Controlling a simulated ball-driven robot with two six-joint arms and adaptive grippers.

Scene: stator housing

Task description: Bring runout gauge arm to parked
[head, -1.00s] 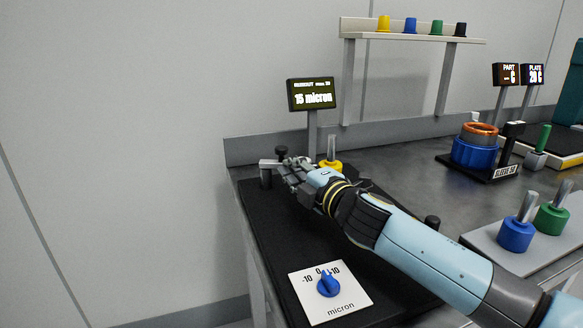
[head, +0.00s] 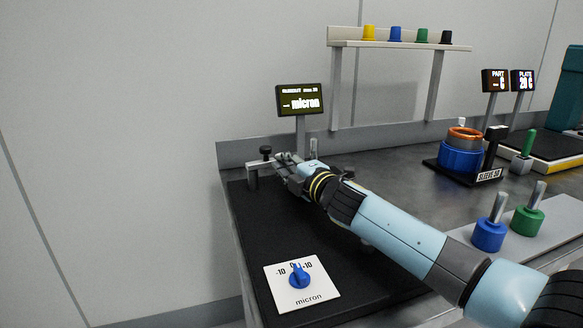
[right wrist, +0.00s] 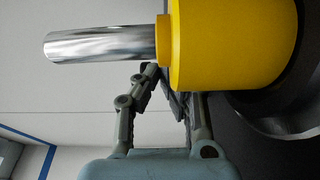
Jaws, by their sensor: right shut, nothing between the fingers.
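The runout gauge arm appears to be the small grey bracket (head: 252,174) with a black knob (head: 265,152) at the far left of the black mat. My right gripper (head: 283,166) is shut and empty, just right of the knob; whether it touches the bracket cannot be told. The runout display (head: 299,100) behind reads dashes and "micron". My left gripper is out of view.
A dial plate (head: 318,292) with a blue knob (head: 299,276) lies at the mat's front. To the right stand a blue housing with an orange ring (head: 461,158), a blue plug (head: 489,235) and a green plug (head: 526,220). A shelf (head: 400,45) holds several coloured caps.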

